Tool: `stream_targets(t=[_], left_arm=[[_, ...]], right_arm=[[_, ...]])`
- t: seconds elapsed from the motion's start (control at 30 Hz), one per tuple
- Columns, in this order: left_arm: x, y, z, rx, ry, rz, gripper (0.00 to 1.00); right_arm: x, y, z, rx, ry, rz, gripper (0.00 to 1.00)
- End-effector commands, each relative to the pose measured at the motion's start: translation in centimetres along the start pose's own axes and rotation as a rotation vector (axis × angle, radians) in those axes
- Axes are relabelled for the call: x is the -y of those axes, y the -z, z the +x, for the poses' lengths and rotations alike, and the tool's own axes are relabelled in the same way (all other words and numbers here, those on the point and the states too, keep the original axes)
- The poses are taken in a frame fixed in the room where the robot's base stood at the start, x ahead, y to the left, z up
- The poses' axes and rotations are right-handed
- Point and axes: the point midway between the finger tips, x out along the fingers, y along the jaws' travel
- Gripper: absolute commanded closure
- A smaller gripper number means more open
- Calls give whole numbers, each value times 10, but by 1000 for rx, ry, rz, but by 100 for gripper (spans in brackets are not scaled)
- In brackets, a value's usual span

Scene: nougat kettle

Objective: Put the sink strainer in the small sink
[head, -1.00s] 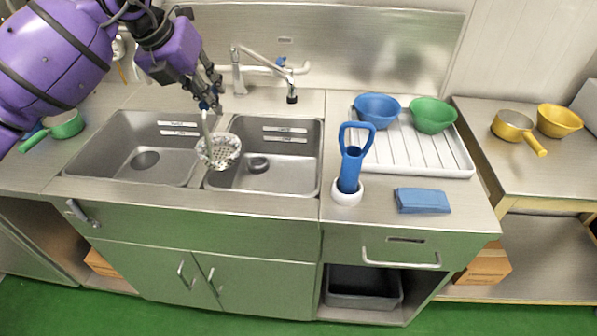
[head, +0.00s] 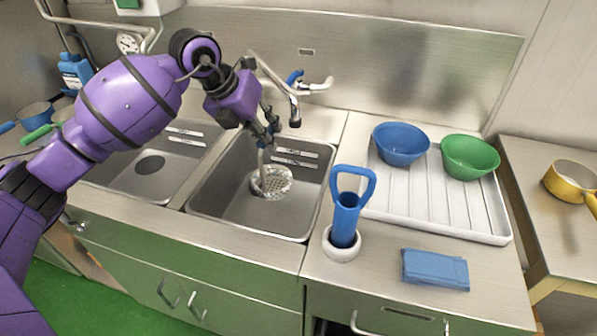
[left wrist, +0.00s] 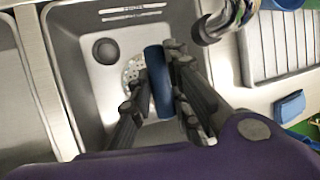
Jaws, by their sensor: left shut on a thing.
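The strainer, a round perforated metal disc (head: 277,181) on a long handle, hangs over the right-hand sink (head: 225,208) in the head view. My left gripper (head: 266,136) is shut on its handle, above that sink. In the left wrist view the blue handle (left wrist: 158,84) lies between my fingers (left wrist: 160,100), and part of the disc (left wrist: 131,72) shows behind them. There the disc appears beside the dark drain (left wrist: 106,51). Whether the disc touches the sink floor I cannot tell. My right gripper is not in view.
The other sink (head: 135,182) lies to the left. A tap (head: 294,110) stands behind the right-hand sink. A blue loop-handled tool (head: 345,220) stands in a white holder at its right. A white rack (head: 425,205) holds blue and green bowls; a folded blue cloth (head: 435,268) lies in front.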

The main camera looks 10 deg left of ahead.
Motion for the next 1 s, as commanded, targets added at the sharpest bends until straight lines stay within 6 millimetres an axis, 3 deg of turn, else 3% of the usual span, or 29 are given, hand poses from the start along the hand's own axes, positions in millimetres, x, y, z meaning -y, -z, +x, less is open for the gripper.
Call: stream_targets(t=[0.2,0.33,0.53,0.77,1.0], left_arm=[[-19,23,53,-3,2,-4,100],[-27,32,75,-2,2,-3,100],[-29,34,88,2,3,0,100],[-7,8,104,5,4,0,100],[-12,14,116,2,0,0,100]], right_arm=[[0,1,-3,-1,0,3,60],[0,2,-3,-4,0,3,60],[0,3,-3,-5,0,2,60],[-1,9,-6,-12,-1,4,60],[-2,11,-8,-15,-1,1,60]])
